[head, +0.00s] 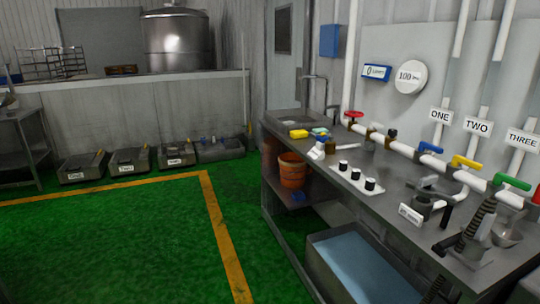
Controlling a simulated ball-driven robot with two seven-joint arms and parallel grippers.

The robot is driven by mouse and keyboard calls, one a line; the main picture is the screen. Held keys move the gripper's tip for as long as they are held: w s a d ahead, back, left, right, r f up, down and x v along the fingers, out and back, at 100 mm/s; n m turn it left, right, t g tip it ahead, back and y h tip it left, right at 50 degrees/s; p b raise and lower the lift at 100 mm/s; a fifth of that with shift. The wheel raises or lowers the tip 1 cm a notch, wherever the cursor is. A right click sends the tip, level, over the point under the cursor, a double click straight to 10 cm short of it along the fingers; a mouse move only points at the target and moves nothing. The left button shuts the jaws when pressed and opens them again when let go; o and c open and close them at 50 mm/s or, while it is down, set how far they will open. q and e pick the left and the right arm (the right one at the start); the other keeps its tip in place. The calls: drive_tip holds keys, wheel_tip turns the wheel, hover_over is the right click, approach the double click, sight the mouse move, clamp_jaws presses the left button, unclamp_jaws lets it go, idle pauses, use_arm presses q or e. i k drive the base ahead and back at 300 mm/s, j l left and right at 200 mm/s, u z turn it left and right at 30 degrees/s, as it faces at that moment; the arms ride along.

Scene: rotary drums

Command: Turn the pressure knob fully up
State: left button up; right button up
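Three black knobs stand in a row on a white plate (373,187) on the workbench: a far one (343,165), a middle one (356,174) and a near one (370,184). Their markings are too small to read, so I cannot tell which is the pressure knob or how it is turned. A round white gauge (410,77) on the wall seems to read 100, with small unit text.
Pipes along the bench carry a red handwheel (353,115) and blue (430,147), yellow (466,162) and green (503,180) handles. A water-filled trough (360,268) stands below. The green floor at left is clear.

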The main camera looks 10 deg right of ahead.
sight(393, 133)
drive_tip(key=i+z, duration=0.25)
drive_tip(key=i, duration=0.15)
drive_tip(key=i+j+z, duration=0.15)
drive_tip(key=i+z, duration=0.15)
drive_tip(key=i+j+z, duration=0.25)
drive_tip(key=i, duration=0.15)
